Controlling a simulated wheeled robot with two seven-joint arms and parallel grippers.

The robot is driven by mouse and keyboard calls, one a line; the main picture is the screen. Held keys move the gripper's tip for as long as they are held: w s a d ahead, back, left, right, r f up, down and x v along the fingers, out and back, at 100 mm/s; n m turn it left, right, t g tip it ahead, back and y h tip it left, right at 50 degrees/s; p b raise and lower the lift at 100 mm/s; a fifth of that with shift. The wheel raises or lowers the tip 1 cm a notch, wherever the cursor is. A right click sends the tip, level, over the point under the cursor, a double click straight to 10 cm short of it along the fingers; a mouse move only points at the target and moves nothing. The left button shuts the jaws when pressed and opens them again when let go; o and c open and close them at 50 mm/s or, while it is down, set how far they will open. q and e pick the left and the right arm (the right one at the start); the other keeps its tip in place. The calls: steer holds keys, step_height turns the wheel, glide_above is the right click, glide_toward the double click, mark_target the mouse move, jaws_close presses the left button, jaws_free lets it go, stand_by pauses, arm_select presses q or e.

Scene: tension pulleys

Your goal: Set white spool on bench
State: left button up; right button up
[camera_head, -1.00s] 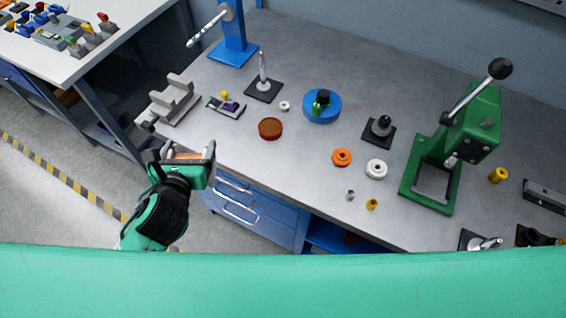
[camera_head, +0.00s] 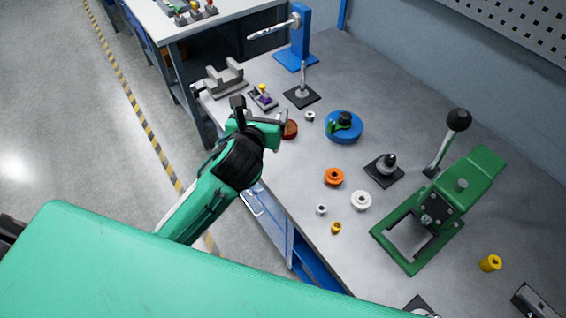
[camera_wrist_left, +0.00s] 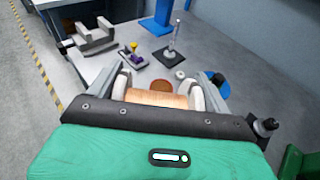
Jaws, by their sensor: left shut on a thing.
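My left gripper (camera_head: 268,119) is at the front left edge of the bench (camera_head: 290,190), near the dark red round dish (camera_head: 290,129). In the left wrist view it is shut on a spool with white flanges (camera_wrist_left: 197,98) and a copper-coloured winding (camera_wrist_left: 158,99). The spool lies crosswise between the two fingers. In the head view the gripper and wrist hide the spool. My right gripper is not in view.
Beyond the gripper stand a grey cradle block (camera_head: 224,78), a small purple-and-yellow fixture (camera_head: 263,98) and a rod on a black base (camera_head: 302,95). A blue round holder (camera_head: 343,127), orange ring (camera_head: 334,176), white ring (camera_head: 361,200) and green press (camera_head: 440,211) stand to the right.

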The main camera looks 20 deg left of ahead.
arm_select(q)
steer(key=w+d+r, duration=0.1)
steer(key=w+r, duration=0.3)
steer(key=r, duration=0.1)
steer(key=f, duration=0.6)
steer(key=f+p, duration=0.1)
steer(key=f, duration=0.5)
steer(key=d+f, duration=0.1)
steer(key=f, duration=0.5)
steer(key=shift+w+f+p, duration=0.2)
steer(key=shift+f+p, duration=0.2)
steer(key=shift+f, duration=0.15)
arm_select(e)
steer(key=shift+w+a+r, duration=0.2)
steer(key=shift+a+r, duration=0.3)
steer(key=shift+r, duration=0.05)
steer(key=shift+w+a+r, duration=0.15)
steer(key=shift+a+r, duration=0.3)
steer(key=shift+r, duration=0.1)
